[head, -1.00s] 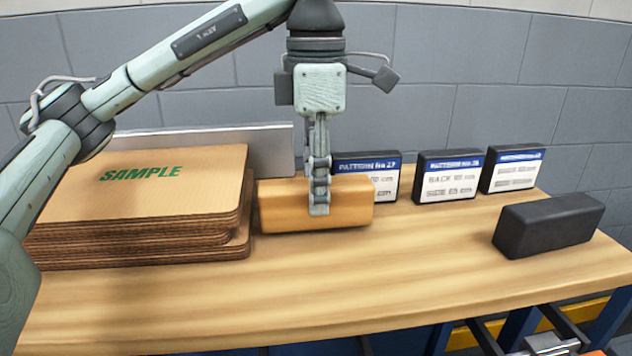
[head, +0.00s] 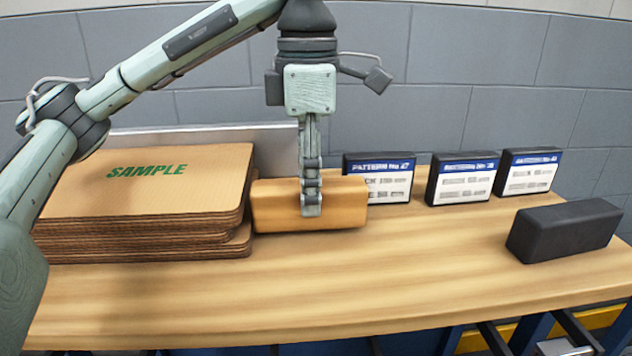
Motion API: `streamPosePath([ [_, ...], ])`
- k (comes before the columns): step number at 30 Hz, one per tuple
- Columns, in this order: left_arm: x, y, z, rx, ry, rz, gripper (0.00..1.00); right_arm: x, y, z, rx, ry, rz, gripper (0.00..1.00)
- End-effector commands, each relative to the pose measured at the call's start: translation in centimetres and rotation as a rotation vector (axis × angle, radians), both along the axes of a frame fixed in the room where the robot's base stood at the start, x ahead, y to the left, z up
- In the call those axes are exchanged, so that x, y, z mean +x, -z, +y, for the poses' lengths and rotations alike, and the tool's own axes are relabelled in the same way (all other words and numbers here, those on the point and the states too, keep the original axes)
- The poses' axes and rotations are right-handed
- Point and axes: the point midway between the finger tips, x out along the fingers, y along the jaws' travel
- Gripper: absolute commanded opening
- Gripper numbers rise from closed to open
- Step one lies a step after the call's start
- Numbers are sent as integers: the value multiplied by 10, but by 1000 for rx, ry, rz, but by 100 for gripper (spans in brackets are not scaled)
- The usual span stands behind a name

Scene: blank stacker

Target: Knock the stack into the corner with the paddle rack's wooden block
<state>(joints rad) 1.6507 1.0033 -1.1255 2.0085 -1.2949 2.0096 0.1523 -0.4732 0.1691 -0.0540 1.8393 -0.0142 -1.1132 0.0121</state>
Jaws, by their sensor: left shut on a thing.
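The stack of brown cardboard blanks (head: 100,205) lies on the left of the wooden table, its top sheet marked SAMPLE in green. Its layers are uneven along the right side, with a lower sheet sticking out. My left gripper (head: 311,205) points down and is shut on the wooden block (head: 345,203), which lies lengthwise at the table surface. The block's left end is at the stack's right edge; I cannot tell whether they touch. A grey metal fence (head: 215,138) stands behind the stack. My right gripper is not in view.
Several dark signs stand behind, among them PATTERN No 27 (head: 379,178), partly hidden by the block, and two more (head: 460,179) (head: 528,172) to its right. A black block (head: 565,229) lies at the right. The table (head: 300,295) is clear in front.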

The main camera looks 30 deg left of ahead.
Motion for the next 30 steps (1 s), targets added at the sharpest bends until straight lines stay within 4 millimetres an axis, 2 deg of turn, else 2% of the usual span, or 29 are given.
streamPosePath([
  [30,-18,0,24,3,-1,2,0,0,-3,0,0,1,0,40],
])
